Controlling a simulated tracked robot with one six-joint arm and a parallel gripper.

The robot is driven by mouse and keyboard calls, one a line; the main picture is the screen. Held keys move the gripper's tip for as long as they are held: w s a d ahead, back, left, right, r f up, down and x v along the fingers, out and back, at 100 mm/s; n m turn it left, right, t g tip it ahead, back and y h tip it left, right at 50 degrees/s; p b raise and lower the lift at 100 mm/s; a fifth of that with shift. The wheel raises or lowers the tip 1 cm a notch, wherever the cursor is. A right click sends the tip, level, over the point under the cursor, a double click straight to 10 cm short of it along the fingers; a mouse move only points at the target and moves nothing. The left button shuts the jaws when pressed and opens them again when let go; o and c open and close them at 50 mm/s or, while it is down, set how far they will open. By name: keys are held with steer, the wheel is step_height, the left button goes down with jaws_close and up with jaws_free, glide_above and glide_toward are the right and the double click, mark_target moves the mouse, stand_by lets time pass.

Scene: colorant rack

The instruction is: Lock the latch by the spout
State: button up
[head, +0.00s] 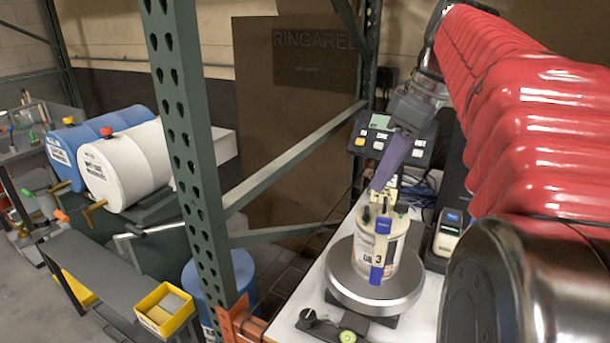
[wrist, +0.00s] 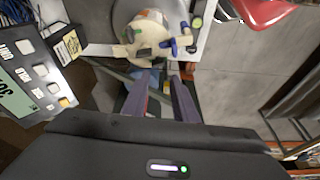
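A cream can (head: 392,262) marked with a 3 stands upright on a round scale plate (head: 350,281). Its front has a blue strip (head: 377,273) and a blue piece (head: 383,226) near the top, with small dark parts beside it. I cannot tell which part is the latch or the spout. In the wrist view the can (wrist: 146,28) is at the top, with blue pieces (wrist: 184,28) on its right side. My gripper (head: 378,188) has purple fingers just above the can's top. In the wrist view its fingers (wrist: 160,84) are apart with nothing between them.
A keypad display (head: 390,138) stands behind the scale, and a small printer-like device (head: 449,230) to its right. A green rack post (head: 190,150) rises left of the white table. Blue and white drums (head: 128,165) lie at the far left above a yellow bin (head: 165,308).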

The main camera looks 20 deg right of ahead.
mark_target(404, 203)
steer(key=s+d+r+n+y, duration=0.1)
steer(key=s+d+r+n, duration=0.1)
steer(key=d, duration=0.9)
step_height(404, 203, up, 2)
steer(key=shift+s+d+r+n+y, duration=0.15)
steer(key=shift+s+r+n+y, duration=0.15)
steer(key=shift+n, duration=0.5)
steer(key=shift+w+f, duration=0.1)
steer(key=shift+x, duration=6.85)
steer(key=shift+c, duration=0.4)
jaws_close()
steer(key=shift+a, duration=0.25)
steer(key=shift+d, duration=0.3)
